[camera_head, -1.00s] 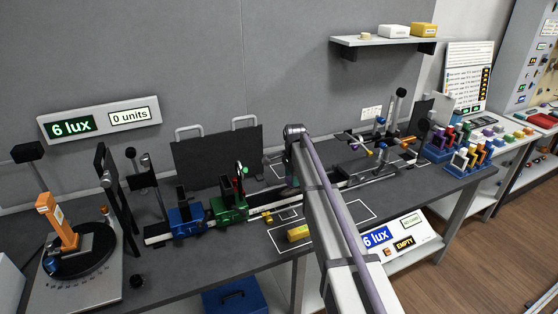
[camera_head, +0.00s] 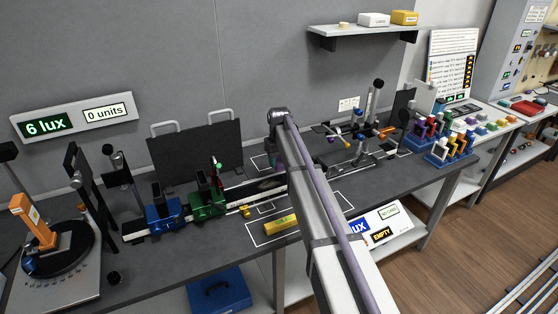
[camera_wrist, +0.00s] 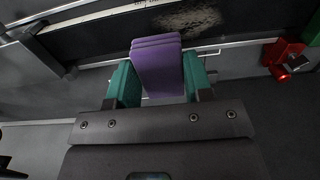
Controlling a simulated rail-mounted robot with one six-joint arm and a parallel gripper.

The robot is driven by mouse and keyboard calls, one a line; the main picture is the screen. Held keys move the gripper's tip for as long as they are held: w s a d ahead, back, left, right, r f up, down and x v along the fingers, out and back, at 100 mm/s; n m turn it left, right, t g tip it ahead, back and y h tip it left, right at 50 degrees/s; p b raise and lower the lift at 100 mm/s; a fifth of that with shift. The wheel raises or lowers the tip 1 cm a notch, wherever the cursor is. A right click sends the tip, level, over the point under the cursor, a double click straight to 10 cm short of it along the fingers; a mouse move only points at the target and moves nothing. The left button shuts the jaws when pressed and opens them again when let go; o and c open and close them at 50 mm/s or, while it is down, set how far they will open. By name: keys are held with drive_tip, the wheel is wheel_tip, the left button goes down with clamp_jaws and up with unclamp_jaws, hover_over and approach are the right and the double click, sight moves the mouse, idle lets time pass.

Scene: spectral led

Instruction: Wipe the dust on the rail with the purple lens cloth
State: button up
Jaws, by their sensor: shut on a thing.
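The purple lens cloth (camera_wrist: 158,65) is a folded, layered pad. My gripper (camera_wrist: 160,82) is shut on it, with a teal finger on each side. In the wrist view the cloth's far end points at the dark rail (camera_wrist: 100,36). A pale, speckled dust patch (camera_wrist: 187,17) lies on the rail just beyond the cloth and slightly to the right. Whether the cloth touches the rail I cannot tell. In the head view my arm hides most of the gripper and the cloth; the rail (camera_head: 135,236) runs behind it.
A green carriage (camera_head: 208,204) and a blue carriage (camera_head: 163,215) stand on the rail to the left. A red part (camera_wrist: 284,52) is at the right in the wrist view. A yellow block (camera_head: 281,224) lies on the bench front. A dark panel (camera_head: 195,150) stands behind the rail.

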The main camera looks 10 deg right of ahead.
sight(269, 186)
wheel_tip(269, 186, down, 8)
drive_tip(key=b, duration=0.7)
drive_tip(key=shift+r+b, duration=0.1)
drive_tip(key=shift+b, duration=0.3)
drive_tip(key=a, duration=0.3)
drive_tip(key=s+a, duration=0.1)
drive_tip(key=a, duration=0.1)
drive_tip(key=s+a+r+p, duration=0.1)
drive_tip(key=a, duration=0.2)
drive_tip(key=shift+a, duration=0.3)
drive_tip(key=shift+w+d, duration=0.25)
drive_tip(key=shift+d, duration=0.85)
drive_tip(key=shift+w+d, duration=0.25)
drive_tip(key=shift+d, duration=0.85)
drive_tip(key=shift+f, duration=0.15)
drive_tip(key=shift+f+b, duration=0.35)
drive_tip(key=shift+b, duration=0.15)
drive_tip(key=shift+f, duration=0.15)
